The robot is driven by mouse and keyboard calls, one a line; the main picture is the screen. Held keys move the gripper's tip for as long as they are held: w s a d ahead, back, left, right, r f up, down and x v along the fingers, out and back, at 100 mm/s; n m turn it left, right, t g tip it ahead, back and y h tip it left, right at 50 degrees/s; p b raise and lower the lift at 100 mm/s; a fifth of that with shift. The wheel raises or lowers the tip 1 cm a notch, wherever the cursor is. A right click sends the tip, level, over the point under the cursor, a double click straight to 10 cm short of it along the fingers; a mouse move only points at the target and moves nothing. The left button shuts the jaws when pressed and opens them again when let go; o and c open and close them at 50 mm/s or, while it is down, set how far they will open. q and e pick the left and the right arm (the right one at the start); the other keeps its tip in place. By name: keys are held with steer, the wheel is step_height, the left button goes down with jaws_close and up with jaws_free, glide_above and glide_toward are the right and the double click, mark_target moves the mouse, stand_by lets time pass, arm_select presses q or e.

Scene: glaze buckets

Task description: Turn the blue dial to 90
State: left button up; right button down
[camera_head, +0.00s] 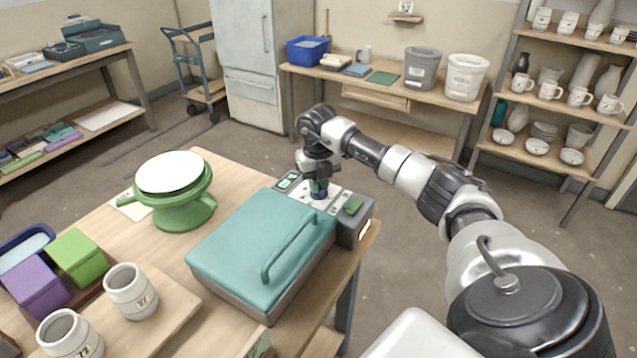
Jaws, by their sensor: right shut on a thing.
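The blue dial (319,194) is on the control panel (335,203) at the back edge of a teal-lidded box (255,240) on the wooden table. My right gripper (319,188) points straight down from above and is shut on the dial. The gripper fingers cover much of the dial, so its pointer and setting cannot be read. A small green display (289,181) is at the panel's left and a green button (353,205) at its right. My left gripper is not in view.
A green stand with a white top (171,172) is left of the box. Two mugs (131,291) stand on a board at the front left, near purple and green blocks (80,257). The lid's raised handle (290,247) is in front of the panel. Shelves (560,110) stand at the back right.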

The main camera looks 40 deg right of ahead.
steer(key=n, duration=0.7)
steer(key=shift+a, duration=0.1)
stand_by(0.5)
steer(key=c, duration=1.1)
jaws_free()
step_height(320, 180, up, 11)
steer(key=shift+f+b, duration=0.1)
steer(key=shift+b, duration=0.5)
